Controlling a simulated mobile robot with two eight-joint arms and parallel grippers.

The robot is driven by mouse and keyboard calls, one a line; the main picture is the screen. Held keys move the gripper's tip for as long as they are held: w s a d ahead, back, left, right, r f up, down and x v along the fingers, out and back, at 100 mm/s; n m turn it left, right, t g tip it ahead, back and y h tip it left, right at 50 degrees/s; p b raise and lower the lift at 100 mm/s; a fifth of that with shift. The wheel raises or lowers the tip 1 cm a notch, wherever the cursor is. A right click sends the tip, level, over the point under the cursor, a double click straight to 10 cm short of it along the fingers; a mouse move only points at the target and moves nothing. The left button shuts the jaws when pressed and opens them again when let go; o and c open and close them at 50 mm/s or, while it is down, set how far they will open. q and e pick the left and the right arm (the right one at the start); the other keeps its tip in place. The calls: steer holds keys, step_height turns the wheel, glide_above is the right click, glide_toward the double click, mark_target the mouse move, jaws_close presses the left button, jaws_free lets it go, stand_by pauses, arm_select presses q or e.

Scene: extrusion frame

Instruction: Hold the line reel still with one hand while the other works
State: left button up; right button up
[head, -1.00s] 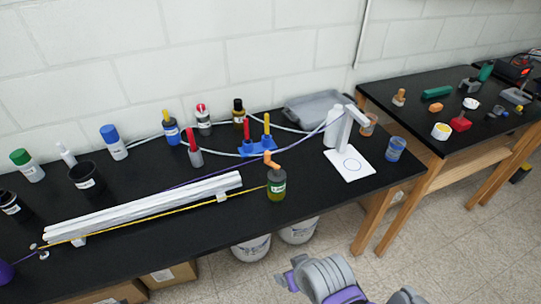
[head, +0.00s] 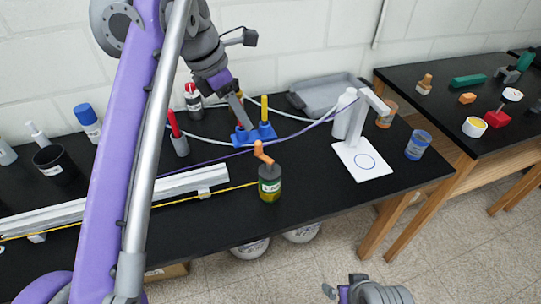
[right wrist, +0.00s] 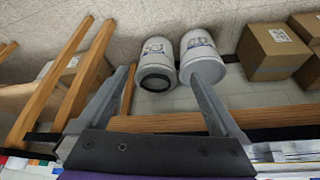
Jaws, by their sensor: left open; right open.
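The line reel (head: 269,188) appears to be the dark green, bottle-like body with an orange crank on top. It stands upright on the black bench (head: 310,200), and a yellow line runs left from it. My left gripper (head: 240,112) is open and points down at the blue stand (head: 254,135), behind and left of the reel. Its fingers overlap the stand's left side, and I cannot tell whether they touch. My right gripper (right wrist: 162,74) is open and empty in the right wrist view, facing white buckets (right wrist: 156,62) below the bench. The reel is not in that view.
My left arm hides part of the white rails (head: 175,187). A white arm-like stand (head: 362,160) with a circle on its base is right of the reel. The bench between reel and front edge is clear.

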steer(key=w+a+r+n+t+y, duration=0.1)
steer(key=w+a+r+t+y, duration=0.4)
steer(key=w+a, duration=0.45)
steer(key=n+t, duration=0.1)
steer(key=t, duration=0.6)
glide_toward(272, 191)
steer(key=x, duration=0.2)
steer(key=shift+w+a+r, duration=0.2)
steer(key=shift+w+a, duration=0.05)
steer(key=shift+a+h, duration=0.25)
steer(key=shift+h, duration=0.15)
steer(key=shift+s+a+f+t+h, duration=0.15)
steer(key=shift+s+f+t+h, duration=0.15)
steer(key=shift+t+h, duration=0.2)
steer(key=shift+w, duration=0.1)
steer(key=w, duration=0.3)
steer(key=w+a, duration=0.1)
steer(key=w, duration=0.6)
steer(key=shift+w+a, duration=0.15)
steer(key=shift+a, duration=0.1)
steer(key=shift+c, duration=0.3)
steer(key=c, duration=1.4)
